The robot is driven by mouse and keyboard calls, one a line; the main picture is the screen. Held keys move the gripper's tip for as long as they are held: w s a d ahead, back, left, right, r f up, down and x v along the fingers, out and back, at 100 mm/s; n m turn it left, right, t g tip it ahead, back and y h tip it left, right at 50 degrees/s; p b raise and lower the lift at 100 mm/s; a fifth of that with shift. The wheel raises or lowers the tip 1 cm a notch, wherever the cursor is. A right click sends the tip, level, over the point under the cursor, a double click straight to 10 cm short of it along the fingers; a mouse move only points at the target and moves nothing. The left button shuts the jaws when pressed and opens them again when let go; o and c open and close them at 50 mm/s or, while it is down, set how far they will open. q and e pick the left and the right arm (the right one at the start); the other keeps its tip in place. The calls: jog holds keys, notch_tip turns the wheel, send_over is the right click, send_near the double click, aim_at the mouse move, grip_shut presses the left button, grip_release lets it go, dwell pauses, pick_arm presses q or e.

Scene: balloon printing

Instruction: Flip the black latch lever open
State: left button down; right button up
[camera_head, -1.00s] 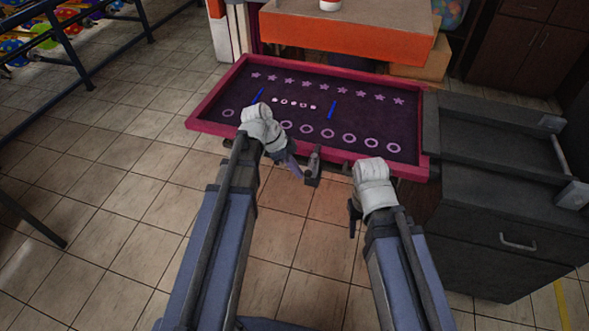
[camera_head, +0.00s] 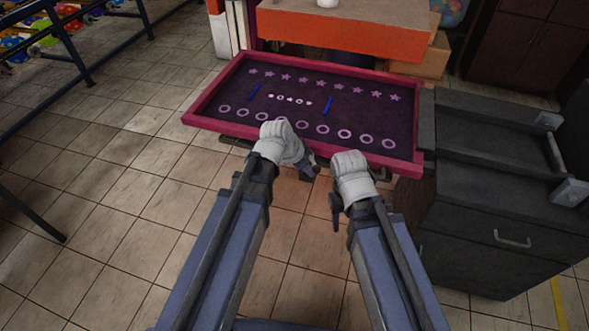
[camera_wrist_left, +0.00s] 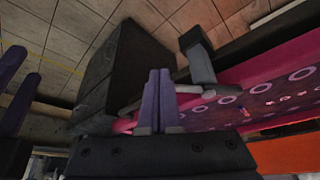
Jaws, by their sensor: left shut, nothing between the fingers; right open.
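The black latch lever (camera_wrist_left: 197,55) shows in the left wrist view as a grey arm with a dark block at its end, at the front edge of the pink-framed screen (camera_head: 205,120). In the head view it is mostly hidden by my left gripper (camera_head: 308,165). My left gripper is shut and empty; its purple fingers (camera_wrist_left: 160,98) are just left of the lever in the wrist view, and I cannot tell whether they touch it. My right gripper (camera_head: 336,208) is open and empty, in front of the screen, to the right of the left gripper.
The purple screen carries stars, rings and two blue strips. A dark cabinet (camera_head: 480,220) stands close on the right. An orange-edged table (camera_head: 340,38) is behind the screen. A blue rack (camera_head: 75,55) is at the far left. The tiled floor in front is clear.

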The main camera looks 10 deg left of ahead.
pick_arm(q)
jog(key=shift+w+d+n+t+y, duration=0.15)
jog(key=shift+d+n+t+y, duration=0.15)
jog(key=shift+d+n, duration=0.65)
jog(key=shift+w+d+n+t+y, duration=0.2)
jog(key=shift+w+d+n+y, duration=0.2)
jog(key=shift+w+d+n, duration=0.6)
jog(key=shift+w+d+n+t+y, duration=0.2)
jog(key=shift+w+d+n+y, duration=0.2)
jog(key=shift+w+d+n, duration=0.65)
pick_arm(e)
jog(key=shift+a, duration=0.35)
pick_arm(q)
jog(key=shift+s+d, duration=0.15)
jog(key=shift+d, duration=0.05)
